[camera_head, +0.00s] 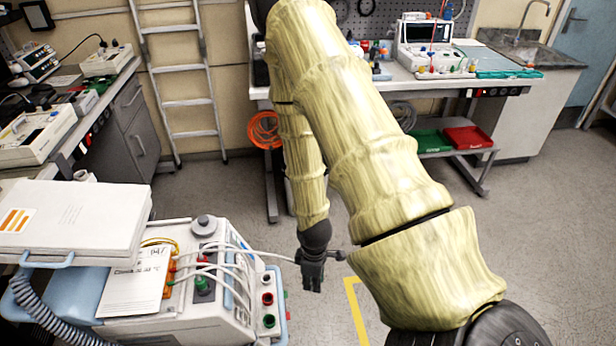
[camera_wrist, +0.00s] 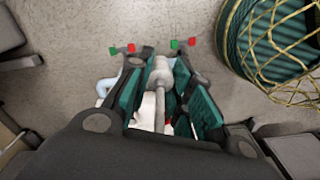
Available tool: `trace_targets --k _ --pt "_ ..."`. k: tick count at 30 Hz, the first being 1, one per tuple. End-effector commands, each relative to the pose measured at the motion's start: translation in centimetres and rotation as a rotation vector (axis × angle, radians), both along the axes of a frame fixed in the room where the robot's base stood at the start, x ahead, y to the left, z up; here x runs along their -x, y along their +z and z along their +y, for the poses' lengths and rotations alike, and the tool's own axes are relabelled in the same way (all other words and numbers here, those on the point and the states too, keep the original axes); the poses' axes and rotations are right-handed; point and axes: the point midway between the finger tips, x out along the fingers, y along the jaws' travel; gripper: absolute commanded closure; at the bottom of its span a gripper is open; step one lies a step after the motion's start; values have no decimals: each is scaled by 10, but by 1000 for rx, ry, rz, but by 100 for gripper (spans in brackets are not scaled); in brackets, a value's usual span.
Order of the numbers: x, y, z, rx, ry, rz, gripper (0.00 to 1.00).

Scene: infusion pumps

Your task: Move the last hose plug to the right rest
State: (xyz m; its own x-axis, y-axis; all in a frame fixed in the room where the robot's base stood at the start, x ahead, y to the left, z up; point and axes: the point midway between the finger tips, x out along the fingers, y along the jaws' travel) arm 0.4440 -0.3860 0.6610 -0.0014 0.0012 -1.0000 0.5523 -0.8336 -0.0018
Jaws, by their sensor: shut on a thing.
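My gripper (camera_head: 312,272) hangs to the right of the pump unit (camera_head: 180,325), apart from it and above the floor. It is shut on a hose plug (camera_head: 338,255), whose grey end sticks out to the right. A pale hose (camera_head: 255,254) runs from the top of the unit to my gripper. In the wrist view the plug (camera_wrist: 162,78) shows as a grey shaft between the teal finger pads. The unit's right side carries a column of round ports, including a red one (camera_head: 267,298) and a green one (camera_head: 268,320). I cannot tell which part is the right rest.
Several hoses curve over the unit near a green fitting (camera_head: 203,286). A workbench (camera_head: 450,82) stands at the back with red (camera_head: 468,137) and green trays below.

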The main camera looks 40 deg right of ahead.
Motion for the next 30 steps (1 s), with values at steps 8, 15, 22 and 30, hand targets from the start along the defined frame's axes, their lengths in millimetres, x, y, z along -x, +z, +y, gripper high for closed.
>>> trace_targets --k 8,15,22,30 --pt "-2 24 2 0 3 -1 100" --pt "-1 46 1 -1 0 -1 100" --pt "-1 67 0 0 -1 -1 100" --pt "-1 91 0 0 -2 -2 100"
